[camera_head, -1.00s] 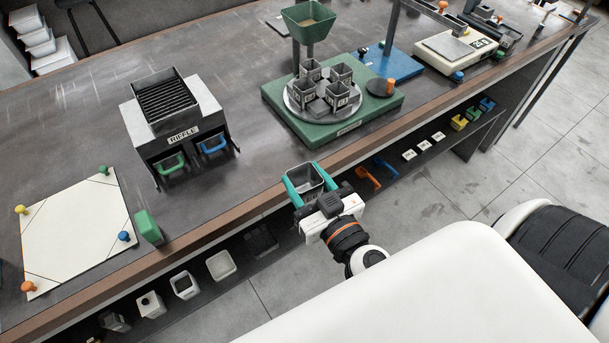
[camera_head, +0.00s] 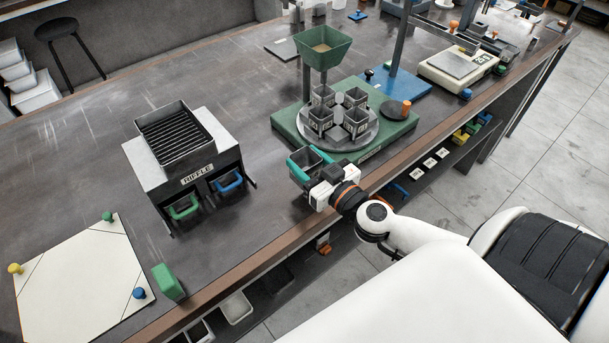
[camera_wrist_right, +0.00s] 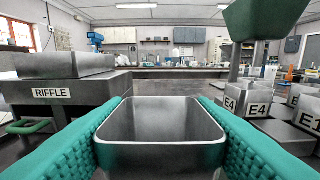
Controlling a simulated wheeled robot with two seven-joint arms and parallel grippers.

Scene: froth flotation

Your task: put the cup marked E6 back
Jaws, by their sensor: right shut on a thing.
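My right gripper (camera_head: 306,164) has teal padded fingers and is shut on a grey metal cup (camera_wrist_right: 160,122). The cup is open-topped and roughly upright between the fingers in the right wrist view. No mark on it shows from here, so I cannot read whether it is E6. The held cup is by the bench's front edge, left of the turntable (camera_head: 372,138). Several similar cups stand on the turntable; one marked E4 (camera_wrist_right: 257,105) and one marked E1 (camera_wrist_right: 308,115) show in the right wrist view. My left gripper is not in view.
The turntable sits on a green base (camera_head: 401,132) under a green hopper (camera_head: 323,50). A riffle box (camera_head: 182,145) with green- and blue-handled trays stands left of the held cup. A white sheet (camera_head: 75,285) and green block (camera_head: 168,281) lie further left. Bench behind the cup is clear.

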